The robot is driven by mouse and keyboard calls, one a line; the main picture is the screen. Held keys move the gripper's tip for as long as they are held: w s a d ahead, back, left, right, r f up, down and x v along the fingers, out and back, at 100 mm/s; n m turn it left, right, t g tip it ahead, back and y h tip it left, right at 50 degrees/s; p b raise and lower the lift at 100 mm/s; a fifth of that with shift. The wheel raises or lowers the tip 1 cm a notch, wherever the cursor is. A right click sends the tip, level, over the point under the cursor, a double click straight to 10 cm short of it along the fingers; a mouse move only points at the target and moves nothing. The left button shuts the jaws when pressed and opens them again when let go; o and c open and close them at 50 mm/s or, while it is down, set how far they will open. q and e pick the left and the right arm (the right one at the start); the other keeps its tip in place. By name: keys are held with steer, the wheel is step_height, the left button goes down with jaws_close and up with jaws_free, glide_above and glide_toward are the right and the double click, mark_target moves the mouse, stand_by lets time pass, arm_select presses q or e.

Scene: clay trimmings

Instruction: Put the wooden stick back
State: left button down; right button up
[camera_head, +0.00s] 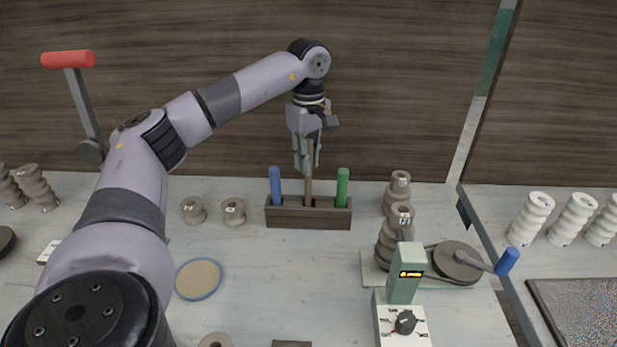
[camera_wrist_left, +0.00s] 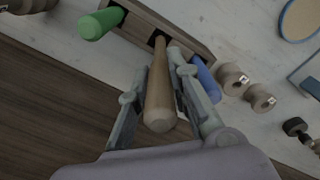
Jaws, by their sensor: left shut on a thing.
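The wooden stick (camera_head: 308,165) stands about upright at the middle slot of the dark wooden holder (camera_head: 308,217), between a blue handle (camera_head: 275,186) and a green handle (camera_head: 342,188). My left gripper (camera_head: 307,163) is above the holder, shut on the stick's upper part. In the left wrist view the stick (camera_wrist_left: 159,100) lies between the two fingers, and its lower end meets the slot of the holder (camera_wrist_left: 180,30). How deep it sits in the slot is hidden. My right gripper is not in view.
Two small spools (camera_head: 232,211) stand left of the holder, and stacked clay-coloured pieces (camera_head: 394,236) stand to its right. A green device with a dial (camera_head: 403,322) and a crank wheel (camera_head: 456,262) are at front right. A round blue-rimmed disc (camera_head: 198,279) lies front left.

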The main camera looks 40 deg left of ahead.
mark_target(309, 139)
arm_select(q)
steer(key=shift+f, duration=2.45)
steer(key=shift+f, duration=0.1)
steer(key=c, duration=1.5)
jaws_free()
step_height(309, 139, up, 12)
steer(key=shift+r, duration=0.15)
